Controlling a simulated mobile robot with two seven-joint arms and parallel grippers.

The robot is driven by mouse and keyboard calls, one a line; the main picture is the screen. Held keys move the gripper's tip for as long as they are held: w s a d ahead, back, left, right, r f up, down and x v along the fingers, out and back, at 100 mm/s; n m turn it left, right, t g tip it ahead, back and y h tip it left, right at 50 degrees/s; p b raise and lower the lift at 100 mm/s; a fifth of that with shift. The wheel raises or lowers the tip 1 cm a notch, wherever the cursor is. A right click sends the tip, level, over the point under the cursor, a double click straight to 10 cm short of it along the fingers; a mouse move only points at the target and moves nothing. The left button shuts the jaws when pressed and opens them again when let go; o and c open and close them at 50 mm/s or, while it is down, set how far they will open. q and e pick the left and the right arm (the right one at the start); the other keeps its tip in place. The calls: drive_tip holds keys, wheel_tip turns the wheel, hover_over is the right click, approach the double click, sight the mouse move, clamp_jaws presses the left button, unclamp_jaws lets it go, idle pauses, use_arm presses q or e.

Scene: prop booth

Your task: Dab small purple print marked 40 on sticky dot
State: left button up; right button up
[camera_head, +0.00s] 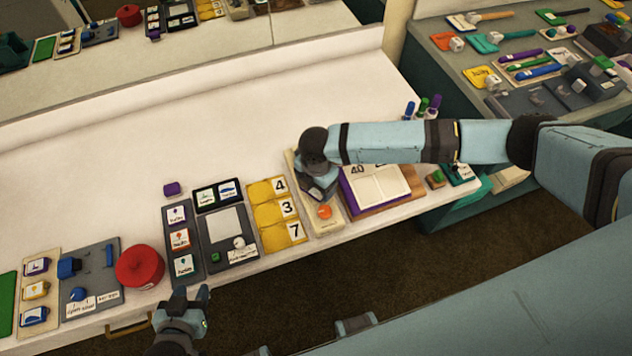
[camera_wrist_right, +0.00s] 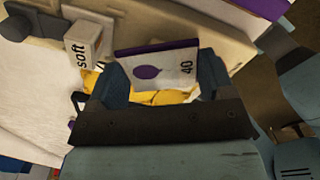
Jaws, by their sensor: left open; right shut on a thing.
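My right gripper (camera_head: 318,187) is shut on a small print (camera_wrist_right: 158,66), a white card with a purple edge, a purple oval and the number 40. The right wrist view shows the print between the two fingers; in the head view my wrist hides it. An orange round dot (camera_head: 325,211) lies on a beige board (camera_head: 332,227), just below my right gripper in the head view. I cannot tell for sure that it is the sticky dot; it does not show in the wrist view. My left gripper (camera_head: 186,299) is open and empty near the table's front edge.
A purple-edged open album (camera_head: 378,186) lies right of the board, and yellow pads (camera_head: 268,213) numbered 4, 3 and 7 lie left. A white block marked "soft" (camera_wrist_right: 82,42) is close to the print. A red round pot (camera_head: 140,265) stands further left.

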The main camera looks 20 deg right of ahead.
idle(0.4)
drive_tip(key=shift+r+p, duration=0.8)
drive_tip(key=shift+p, duration=0.15)
wheel_tip(320, 180, up, 2)
drive_tip(key=shift+r+p, duration=0.1)
drive_tip(key=shift+p, duration=1)
wheel_tip(320, 180, up, 2)
drive_tip(key=shift+r+p, duration=0.1)
drive_tip(key=shift+p, duration=1.1)
drive_tip(key=shift+d+r, duration=0.1)
drive_tip(key=shift+r, duration=0.05)
drive_tip(key=d+r+m, duration=0.4)
drive_tip(key=r+m, duration=0.6)
drive_tip(key=m, duration=0.2)
drive_tip(key=s+d+r+m, duration=0.1)
drive_tip(key=d+r+m, duration=0.4)
drive_tip(key=r+m, duration=0.6)
drive_tip(key=shift+s+d+r+m, duration=0.2)
drive_tip(key=shift+d+r+m, duration=0.1)
drive_tip(key=shift+m, duration=0.4)
